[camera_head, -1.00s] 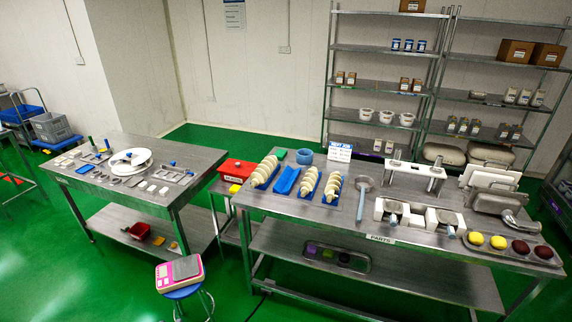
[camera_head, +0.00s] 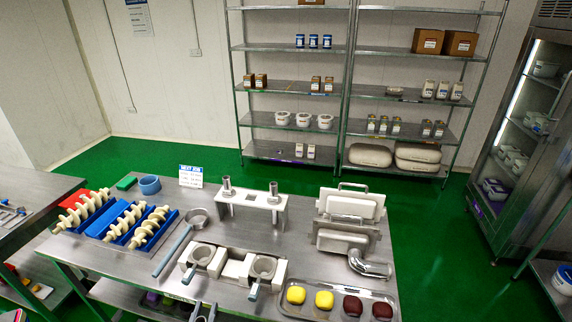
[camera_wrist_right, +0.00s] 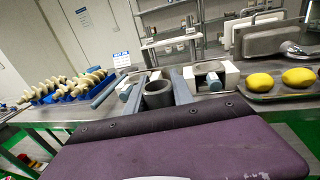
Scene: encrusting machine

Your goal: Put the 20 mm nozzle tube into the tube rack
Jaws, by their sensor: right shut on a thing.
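My right gripper (camera_wrist_right: 158,88) is shut on a dark grey hollow tube (camera_wrist_right: 158,95), held upright between its two grey fingers in the right wrist view. In the head view only a small part of this gripper (camera_head: 202,313) shows at the bottom edge, in front of the parts table. A white rack (camera_head: 253,204) stands at the table's middle back, with two metal tubes upright in it, one at its left (camera_head: 228,187) and one at its right (camera_head: 273,193). It also shows behind the held tube in the wrist view (camera_wrist_right: 172,42). The tube's size cannot be read. My left gripper is out of view.
Two white blocks with grey handled rings (camera_head: 203,257) (camera_head: 264,268) stand at the table's front. A tray (camera_head: 337,298) of yellow and dark red balls is at right. White plates and a metal elbow (camera_head: 370,266) stand behind. Blue trays with cream augers (camera_head: 87,208) are at left.

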